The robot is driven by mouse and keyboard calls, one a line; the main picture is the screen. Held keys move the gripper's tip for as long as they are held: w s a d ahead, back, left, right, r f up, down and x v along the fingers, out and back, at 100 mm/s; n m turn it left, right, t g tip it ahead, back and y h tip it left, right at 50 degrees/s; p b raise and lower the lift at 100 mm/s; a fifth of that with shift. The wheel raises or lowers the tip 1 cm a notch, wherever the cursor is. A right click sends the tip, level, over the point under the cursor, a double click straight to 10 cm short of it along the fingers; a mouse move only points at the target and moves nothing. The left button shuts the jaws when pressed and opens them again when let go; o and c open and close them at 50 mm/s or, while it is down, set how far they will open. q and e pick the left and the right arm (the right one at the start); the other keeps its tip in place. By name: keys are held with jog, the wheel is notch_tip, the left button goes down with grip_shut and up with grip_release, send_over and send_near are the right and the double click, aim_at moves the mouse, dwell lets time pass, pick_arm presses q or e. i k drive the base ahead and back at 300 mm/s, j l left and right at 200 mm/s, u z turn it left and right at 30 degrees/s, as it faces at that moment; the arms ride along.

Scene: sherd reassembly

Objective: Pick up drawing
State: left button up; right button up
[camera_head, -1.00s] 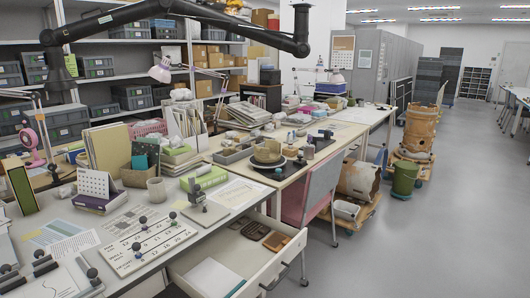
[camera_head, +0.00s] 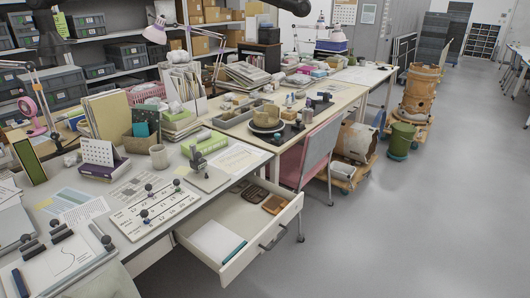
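A white sheet with a thin curved line drawn on it (camera_head: 72,258) lies at the near left end of the grey-white desk (camera_head: 150,250). It looks like a drawing. Small black blocks (camera_head: 58,233) stand along its far edge, and dark bar-shaped items lie at its left and right sides. I cannot tell whether these rest on the sheet. A printed sheet (camera_head: 238,158) lies flat farther along the desk, and more printed sheets (camera_head: 84,211) lie left of the numbered board.
An open drawer (camera_head: 262,238) juts from the desk front, holding a white pad (camera_head: 216,241) and brown items. A numbered board with dark knobs (camera_head: 154,206) lies mid-desk. A pink-backed chair (camera_head: 313,150) stands beyond the drawer. The grey floor (camera_head: 420,230) at right is clear.

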aim_at(32, 279)
jog(key=u, duration=1.6)
jog(key=z, duration=1.6)
jog(key=u, duration=1.55)
jog(key=i+j, duration=0.1)
jog(key=j+u, duration=0.05)
jog(key=j, duration=0.05)
